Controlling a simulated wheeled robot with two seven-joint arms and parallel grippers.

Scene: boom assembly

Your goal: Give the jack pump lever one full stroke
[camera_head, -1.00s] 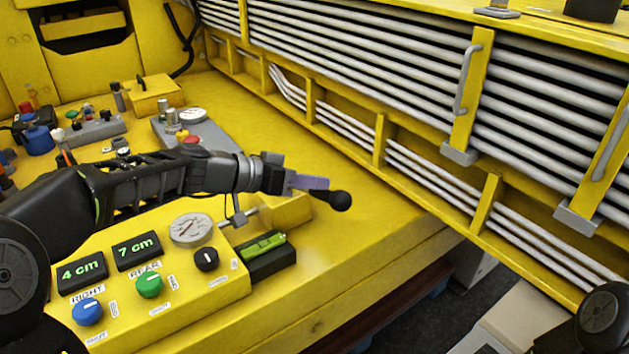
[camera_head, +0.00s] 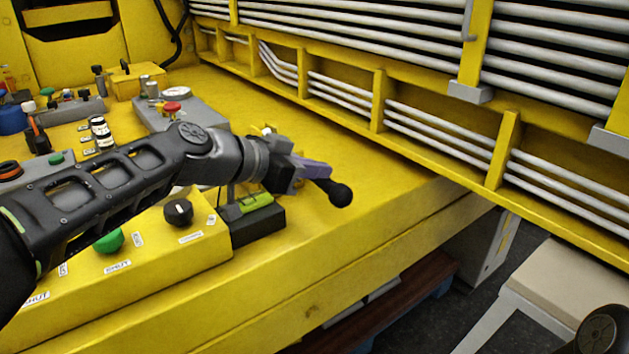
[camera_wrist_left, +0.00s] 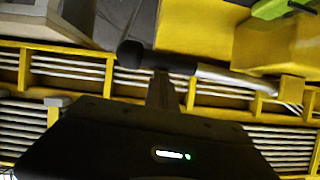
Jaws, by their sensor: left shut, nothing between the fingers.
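The jack pump lever shows its black ball end (camera_head: 340,194) in the head view, past the tip of my left gripper (camera_head: 314,171). In the left wrist view its black grip (camera_wrist_left: 152,59) and pale metal rod (camera_wrist_left: 230,77) run across the picture. My left gripper is shut with nothing between its fingers. Its fingertips (camera_wrist_left: 162,88) meet or overlap the black grip in the picture; whether they touch it I cannot tell. My left arm hides the lever's pivot and part of the control box. My right gripper is not in view.
The yellow control box (camera_head: 190,255) with knobs stands below my left arm. A green spirit level (camera_head: 255,203) sits on a dark block (camera_head: 258,226) near the lever. Ribs and white pipes (camera_head: 440,130) line the right side. The yellow deck (camera_head: 380,200) beyond the lever is clear.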

